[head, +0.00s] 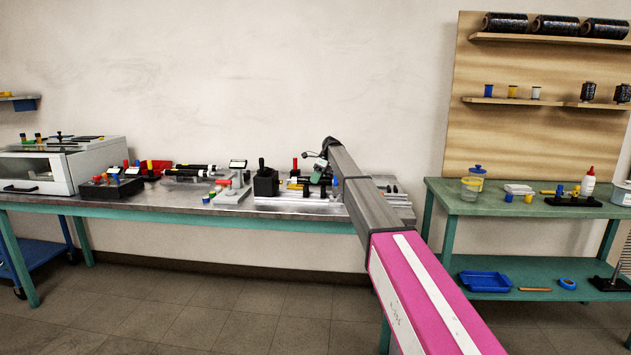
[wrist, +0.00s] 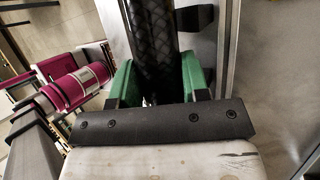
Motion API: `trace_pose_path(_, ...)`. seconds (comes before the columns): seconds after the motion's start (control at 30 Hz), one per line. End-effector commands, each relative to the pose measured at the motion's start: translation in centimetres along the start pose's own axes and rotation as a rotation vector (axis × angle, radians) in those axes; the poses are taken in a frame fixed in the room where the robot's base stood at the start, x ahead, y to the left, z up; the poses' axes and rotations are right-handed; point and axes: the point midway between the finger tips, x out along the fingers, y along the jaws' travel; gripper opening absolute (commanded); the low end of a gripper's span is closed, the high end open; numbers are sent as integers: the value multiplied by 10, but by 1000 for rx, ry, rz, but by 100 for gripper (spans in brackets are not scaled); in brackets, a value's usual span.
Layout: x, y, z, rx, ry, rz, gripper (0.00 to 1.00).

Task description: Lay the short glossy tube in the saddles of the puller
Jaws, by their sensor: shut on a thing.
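My gripper (wrist: 158,85) has green fingers, shut on a dark tube with a woven carbon pattern (wrist: 156,35). The tube runs away from the fingers toward the top of the wrist view; its far end is out of frame. In the head view my gripper (head: 319,171) is small, over the right part of the steel bench, partly behind my arm. A light metal fixture with black blocks (head: 290,196), possibly the puller, lies under it. I cannot make out its saddles, or whether the tube touches them.
A green table (head: 520,210) with jars and bottles stands at right. A metal rail (wrist: 232,50) runs close beside the right finger. The floor in front is clear.

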Motion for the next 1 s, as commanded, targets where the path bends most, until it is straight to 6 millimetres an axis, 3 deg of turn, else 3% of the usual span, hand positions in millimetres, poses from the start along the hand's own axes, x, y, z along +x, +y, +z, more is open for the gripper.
trace_pose_path(0.87, 13, -7, -8, 2, 0, 1, 18)
trace_pose_path(0.9, 13, -7, -8, 2, 0, 1, 55)
trace_pose_path(0.97, 13, -7, -8, 3, 0, 1, 72)
trace_pose_path(1.0, 13, -7, -9, 3, 0, 1, 72)
